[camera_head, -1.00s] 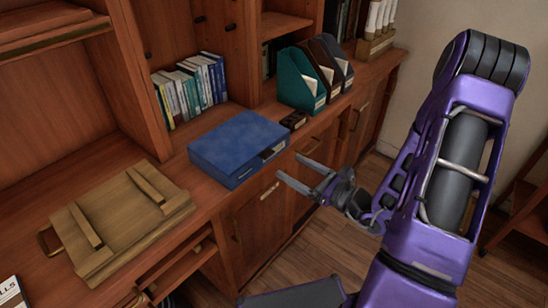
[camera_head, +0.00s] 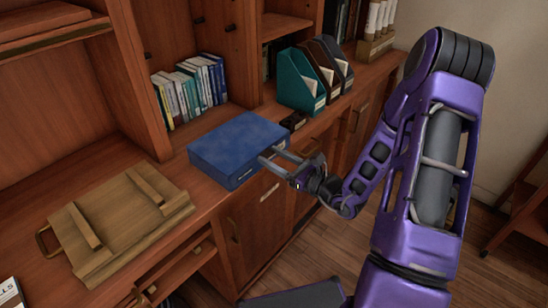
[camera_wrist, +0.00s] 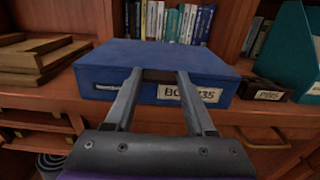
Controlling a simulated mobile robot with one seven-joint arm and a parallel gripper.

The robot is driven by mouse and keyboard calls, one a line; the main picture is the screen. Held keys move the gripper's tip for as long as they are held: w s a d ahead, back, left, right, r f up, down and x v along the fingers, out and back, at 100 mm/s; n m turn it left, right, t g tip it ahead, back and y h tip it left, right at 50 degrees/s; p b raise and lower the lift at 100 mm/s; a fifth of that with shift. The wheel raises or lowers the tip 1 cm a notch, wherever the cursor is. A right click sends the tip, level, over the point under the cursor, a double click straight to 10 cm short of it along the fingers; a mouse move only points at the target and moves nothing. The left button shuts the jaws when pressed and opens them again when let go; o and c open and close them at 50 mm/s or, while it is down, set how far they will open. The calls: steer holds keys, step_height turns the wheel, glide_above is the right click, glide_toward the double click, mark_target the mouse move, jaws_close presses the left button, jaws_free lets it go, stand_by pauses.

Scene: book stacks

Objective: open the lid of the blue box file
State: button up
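The blue box file (camera_head: 236,143) lies flat on the wooden counter, its lid shut. In the wrist view the box file (camera_wrist: 150,58) fills the middle, with a label reading partly "BO…35" on its front face. My gripper (camera_head: 268,156) is at the front right part of the box. In the wrist view my gripper (camera_wrist: 158,76) is open, its two fingers apart and reaching to the front face near the upper edge. A dark recess shows between the fingertips. I cannot tell whether the fingers touch the box.
A wooden board with two bars (camera_head: 120,225) lies left of the box. Books (camera_head: 190,88) stand behind it. A small dark box (camera_head: 294,121) and a teal magazine file (camera_head: 300,82) stand to its right. Drawers and cabinet doors are below the counter.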

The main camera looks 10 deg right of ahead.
jaws_close()
steer(key=shift+r, duration=0.1)
